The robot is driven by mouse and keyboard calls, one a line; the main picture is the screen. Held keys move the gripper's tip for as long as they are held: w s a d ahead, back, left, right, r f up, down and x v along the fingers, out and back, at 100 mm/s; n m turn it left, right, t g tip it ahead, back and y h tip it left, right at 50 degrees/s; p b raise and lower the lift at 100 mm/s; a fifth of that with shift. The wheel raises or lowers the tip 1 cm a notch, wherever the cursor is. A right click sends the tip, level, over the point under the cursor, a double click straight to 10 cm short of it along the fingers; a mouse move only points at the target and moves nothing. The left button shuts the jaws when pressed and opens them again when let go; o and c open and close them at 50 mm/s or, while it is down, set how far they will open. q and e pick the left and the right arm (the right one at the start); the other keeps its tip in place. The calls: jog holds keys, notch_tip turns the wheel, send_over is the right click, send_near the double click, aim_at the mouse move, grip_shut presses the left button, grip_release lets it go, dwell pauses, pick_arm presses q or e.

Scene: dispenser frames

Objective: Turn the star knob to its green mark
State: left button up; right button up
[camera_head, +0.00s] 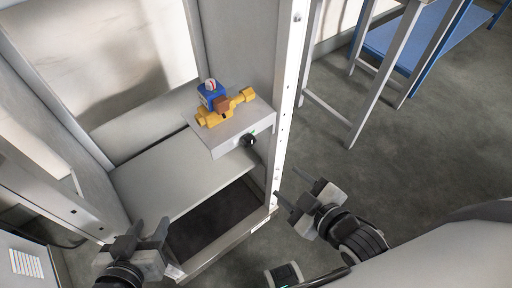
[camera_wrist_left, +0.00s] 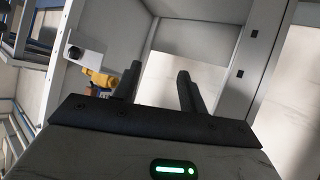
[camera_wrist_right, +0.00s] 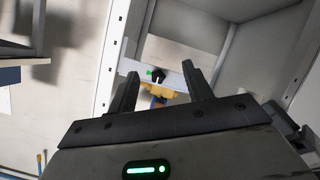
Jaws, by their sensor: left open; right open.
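The black star knob (camera_head: 249,139) sits on the front face of a light grey box (camera_head: 222,138) that juts out from the frame's post. A small green mark (camera_head: 254,132) shows at the knob's upper edge. In the right wrist view the knob (camera_wrist_right: 158,76) appears beyond the fingers, with green beside it; its exact angle is too small to tell. In the left wrist view it is a dark spot (camera_wrist_left: 75,52). My right gripper (camera_head: 290,187) is open and empty, below and right of the knob, apart from it. My left gripper (camera_head: 147,233) is open and empty at lower left.
A yellow valve with a blue top (camera_head: 212,97) stands on the box. A tall white post (camera_head: 285,110) rises close to the box's right side. A grey shelf panel (camera_head: 175,175) and a dark opening (camera_head: 215,222) lie below. A blue-topped table (camera_head: 425,40) stands at upper right.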

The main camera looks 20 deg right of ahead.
aim_at(252, 144)
jog(key=w+a+n+t+y, duration=0.1)
jog(key=w+n, duration=0.1)
jog(key=w, duration=0.2)
jog(key=w+a+r+n+t+b, duration=0.1)
jog(key=w+a+n, duration=0.1)
jog(key=w, duration=0.2)
jog(key=w+a+n+t+y+b, duration=0.1)
jog(key=w+a+n, duration=0.1)
jog(key=w, duration=0.2)
jog(key=shift+r+t+y, duration=0.2)
jog(key=shift+t+y, duration=0.1)
jog(key=shift+t, duration=0.1)
jog(key=shift+s, duration=0.1)
jog(key=c, duration=1)
